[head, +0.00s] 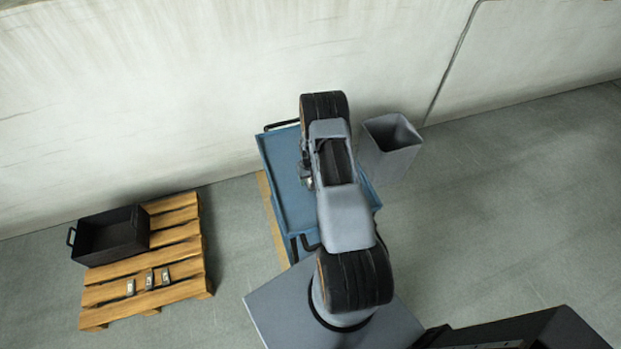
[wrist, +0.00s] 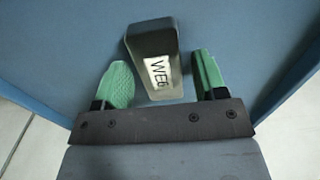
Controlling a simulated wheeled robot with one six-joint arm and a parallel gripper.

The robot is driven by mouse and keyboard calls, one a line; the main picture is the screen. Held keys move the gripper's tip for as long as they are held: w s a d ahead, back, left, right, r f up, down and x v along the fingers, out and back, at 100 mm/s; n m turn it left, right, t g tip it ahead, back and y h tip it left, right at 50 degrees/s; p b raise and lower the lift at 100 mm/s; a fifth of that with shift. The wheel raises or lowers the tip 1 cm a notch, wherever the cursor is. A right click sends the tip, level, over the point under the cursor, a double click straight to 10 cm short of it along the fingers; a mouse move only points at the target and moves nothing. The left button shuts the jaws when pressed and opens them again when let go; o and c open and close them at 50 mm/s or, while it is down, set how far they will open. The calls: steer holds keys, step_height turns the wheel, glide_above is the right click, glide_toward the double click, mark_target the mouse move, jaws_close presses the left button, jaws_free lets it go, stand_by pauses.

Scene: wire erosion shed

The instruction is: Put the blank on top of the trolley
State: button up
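The blank (wrist: 155,58), a dark grey block with a white label reading roughly "WE6", is in the wrist view against the blue top of the trolley (wrist: 60,50). It looks to be lying on that surface. My gripper (wrist: 165,85) has green fingertips, one on each side of the blank's near end. The fingers are apart, with a narrow gap showing on both sides of the blank. In the head view the blue trolley (head: 281,168) stands by the wall under my arm. My arm hides the blank and the fingertips there.
A wooden pallet (head: 185,243) on the left carries a black bin (head: 125,232) and several small labelled metal blocks (head: 149,279). A grey waste bin (head: 392,150) stands close to the trolley's right. The wall runs behind. The floor at right is clear.

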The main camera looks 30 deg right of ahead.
steer(key=a+r+t+b, duration=0.1)
steer(key=a+r, duration=0.2)
steer(key=r, duration=0.9)
steer(key=a+r+b, duration=0.1)
steer(key=a+r, duration=0.2)
steer(key=r, duration=0.8)
steer(key=s+a+r+n+t, duration=0.1)
steer(key=s+a+r, duration=0.3)
steer(key=s+r, duration=0.1)
steer(key=s+a+r+n+t, duration=0.1)
steer(key=s+a+r, duration=0.4)
steer(key=s+r, duration=0.1)
steer(key=s+a+r+n+t, duration=0.1)
steer(key=s+a+r, duration=0.3)
steer(key=s, duration=0.4)
steer(key=shift+a+r, duration=0.4)
steer(key=shift+r, duration=0.25)
